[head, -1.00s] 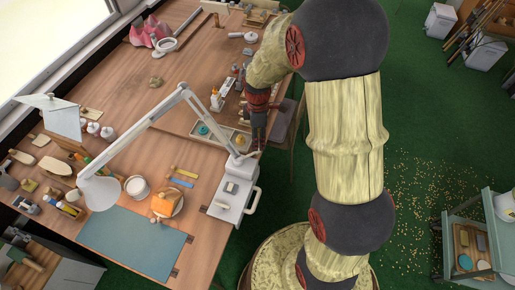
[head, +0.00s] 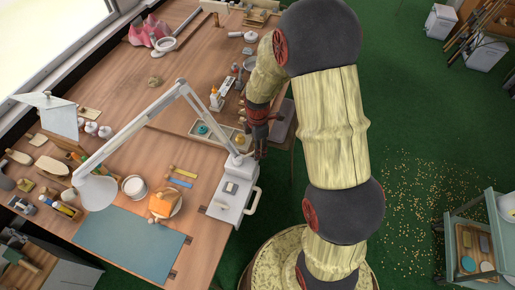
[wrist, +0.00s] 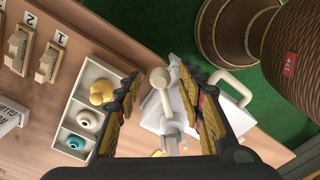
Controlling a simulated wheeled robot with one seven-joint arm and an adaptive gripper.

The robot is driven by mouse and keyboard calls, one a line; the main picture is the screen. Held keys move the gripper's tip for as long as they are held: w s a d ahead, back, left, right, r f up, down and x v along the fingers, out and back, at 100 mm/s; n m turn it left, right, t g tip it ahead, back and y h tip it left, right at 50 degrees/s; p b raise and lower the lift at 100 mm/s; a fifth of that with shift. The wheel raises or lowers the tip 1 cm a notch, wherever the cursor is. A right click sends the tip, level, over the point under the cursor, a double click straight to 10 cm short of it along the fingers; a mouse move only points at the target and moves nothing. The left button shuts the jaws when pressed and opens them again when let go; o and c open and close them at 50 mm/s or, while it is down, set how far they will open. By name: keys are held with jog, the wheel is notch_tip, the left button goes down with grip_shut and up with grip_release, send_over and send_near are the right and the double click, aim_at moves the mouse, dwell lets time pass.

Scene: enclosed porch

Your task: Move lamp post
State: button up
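The white desk lamp stands on the near right part of the wooden bench in the head view. Its jointed lamp post (head: 209,117) rises from a pale base (head: 232,192) and leans left to a round shade (head: 95,192). My gripper (head: 258,150) hangs beside the base, at the bench's right edge. In the wrist view my gripper (wrist: 158,76) is open, its fingers on either side of the lamp post (wrist: 160,82), which is seen nearly end-on. A gap shows on both sides of the post. The base (wrist: 222,98) is partly hidden by the right finger.
A divided tray (wrist: 66,110) with a yellow duck-like piece and small round pots lies left of my gripper. A blue mat (head: 130,245) and an orange item on a plate (head: 163,205) are near the shade. A stool (head: 283,122) stands right of the bench.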

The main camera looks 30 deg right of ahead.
jog(key=shift+c, duration=1.4)
grip_shut()
